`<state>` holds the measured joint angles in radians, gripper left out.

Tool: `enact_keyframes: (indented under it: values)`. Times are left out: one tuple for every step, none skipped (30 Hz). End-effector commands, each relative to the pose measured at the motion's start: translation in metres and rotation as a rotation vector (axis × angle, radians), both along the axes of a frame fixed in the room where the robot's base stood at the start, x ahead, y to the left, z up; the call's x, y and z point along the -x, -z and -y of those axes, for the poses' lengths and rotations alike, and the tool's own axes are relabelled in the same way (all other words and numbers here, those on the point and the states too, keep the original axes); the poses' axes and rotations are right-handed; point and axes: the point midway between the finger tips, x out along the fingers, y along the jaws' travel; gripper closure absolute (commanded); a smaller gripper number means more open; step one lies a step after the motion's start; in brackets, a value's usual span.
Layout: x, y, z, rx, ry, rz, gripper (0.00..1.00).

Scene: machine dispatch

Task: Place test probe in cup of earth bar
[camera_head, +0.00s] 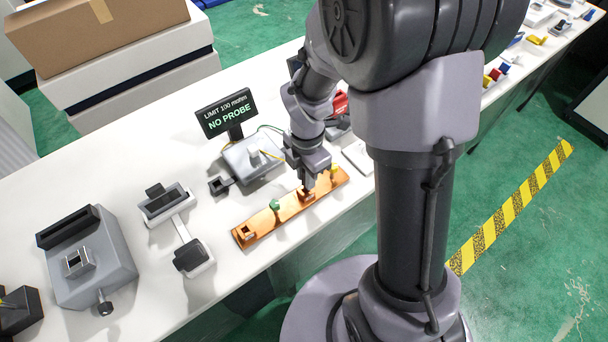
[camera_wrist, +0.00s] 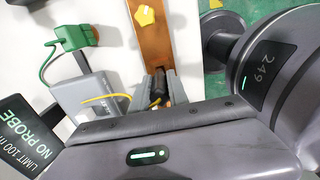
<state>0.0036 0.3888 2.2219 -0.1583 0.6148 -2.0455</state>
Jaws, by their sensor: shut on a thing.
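The copper earth bar (camera_head: 265,222) lies on the white table, and part of it shows in the wrist view (camera_wrist: 157,50). A small square copper cup (camera_head: 244,233) stands at its left end. Another copper fitting (camera_head: 306,196) sits under my gripper. My gripper (camera_head: 308,186) points down over the right half of the bar. In the wrist view, its fingers (camera_wrist: 158,88) are shut on a small dark piece, which looks like the test probe (camera_wrist: 158,84). The probe's tip is hidden, so I cannot tell whether it is inside a cup.
A grey meter box (camera_head: 250,158) with a display (camera_head: 227,113) reading "NO PROBE" stands behind the bar. A yellow lead (camera_wrist: 105,98) runs near my gripper. Grey devices (camera_head: 88,258) stand left.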

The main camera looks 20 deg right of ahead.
Motion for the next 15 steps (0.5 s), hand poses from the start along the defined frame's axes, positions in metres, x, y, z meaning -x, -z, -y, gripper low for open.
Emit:
enact_keyframes:
  values:
    - [0.001, 0.014, 0.000, 0.000, 0.000, -0.003, 1.00]
    - [0.001, 0.021, 0.000, 0.000, 0.000, -0.003, 1.00]
    - [0.001, 0.029, 0.000, 0.000, 0.000, -0.003, 1.00]
    - [0.001, 0.031, 0.000, 0.000, 0.001, -0.002, 1.00]
    - [0.001, 0.032, -0.001, 0.000, 0.001, -0.002, 1.00]
    - [0.000, 0.030, -0.001, -0.001, 0.001, -0.001, 1.00]
    - [0.001, 0.028, -0.001, -0.001, 0.001, -0.001, 1.00]
    - [0.001, 0.028, -0.001, -0.001, 0.001, 0.000, 1.00]
    - [0.001, 0.028, -0.001, -0.001, 0.001, 0.000, 1.00]
    - [0.001, 0.028, -0.001, -0.001, 0.001, -0.001, 1.00]
    - [0.001, 0.028, -0.001, -0.001, 0.001, -0.001, 1.00]
    - [0.001, 0.029, -0.001, -0.001, 0.001, -0.001, 1.00]
    - [0.001, 0.031, -0.001, -0.001, 0.001, -0.001, 1.00]
    - [0.001, 0.032, -0.001, -0.001, 0.000, -0.001, 1.00]
    - [0.001, 0.031, -0.001, 0.000, 0.000, 0.000, 0.74]
